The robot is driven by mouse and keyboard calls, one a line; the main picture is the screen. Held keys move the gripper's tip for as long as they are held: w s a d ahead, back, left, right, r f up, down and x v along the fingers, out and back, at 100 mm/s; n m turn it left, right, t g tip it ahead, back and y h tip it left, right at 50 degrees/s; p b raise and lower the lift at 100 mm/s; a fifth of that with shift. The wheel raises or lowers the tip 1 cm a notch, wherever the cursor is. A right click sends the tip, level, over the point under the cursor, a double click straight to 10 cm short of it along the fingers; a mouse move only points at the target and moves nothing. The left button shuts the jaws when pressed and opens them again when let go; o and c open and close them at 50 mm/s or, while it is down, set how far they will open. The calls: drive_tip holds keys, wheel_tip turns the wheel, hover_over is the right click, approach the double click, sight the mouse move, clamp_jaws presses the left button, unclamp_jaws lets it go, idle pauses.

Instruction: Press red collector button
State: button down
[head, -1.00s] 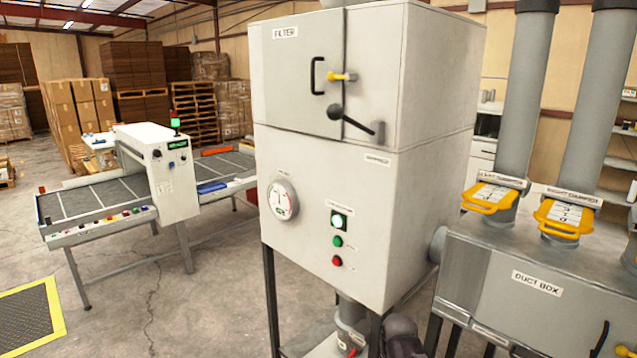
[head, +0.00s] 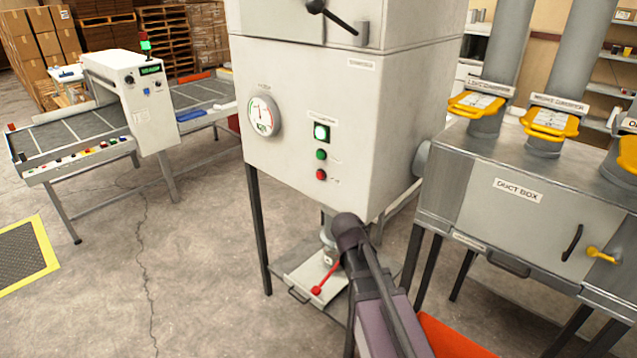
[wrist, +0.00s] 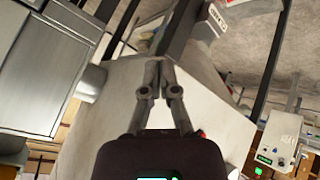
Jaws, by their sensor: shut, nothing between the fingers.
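The red collector button (head: 321,174) sits low on the front of the pale grey collector cabinet (head: 345,80). It is directly below a green button (head: 321,155) and a lit white-green lamp (head: 321,132). In the wrist view, which looks upside down, my gripper (wrist: 158,64) is shut with its fingertips together and empty. The cabinet (wrist: 115,110) spreads behind the fingers. A small red spot shows just right of the gripper body; I cannot tell if it is the button. In the head view part of my arm shows below the cabinet; the fingertips cannot be made out.
A gauge (head: 263,115) is left of the buttons. A tray (head: 305,275) with a red-handled valve (head: 326,279) is under the cabinet. The duct box (head: 510,195) stands close on the right. A conveyor table (head: 75,140) is at the left, with open floor before it.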

sight(317, 176)
drive_tip(key=w+a+r+n+t+y+b, duration=0.2)
drive_tip(key=w+a+n+t+b, duration=0.1)
drive_tip(key=w+a, duration=0.5)
drive_tip(key=w+a+r+n+t+y+b, duration=0.3)
drive_tip(key=w+a+n+t, duration=0.3)
drive_tip(key=w+a, duration=0.3)
drive_tip(key=a+t, duration=0.1)
drive_tip(key=a, duration=0.2)
drive_tip(key=shift+w+r, duration=0.15)
drive_tip(key=shift+r, duration=0.15)
drive_tip(key=shift+w, duration=0.1)
drive_tip(key=w+d, duration=0.6)
drive_tip(key=shift+w+d, duration=0.7)
drive_tip(key=shift+d, duration=0.05)
idle(2.5)
drive_tip(key=shift+s+a, duration=0.1)
idle(0.3)
drive_tip(key=shift+s+a, duration=0.55)
drive_tip(key=shift+s, duration=0.05)
drive_tip(key=shift+a, duration=0.1)
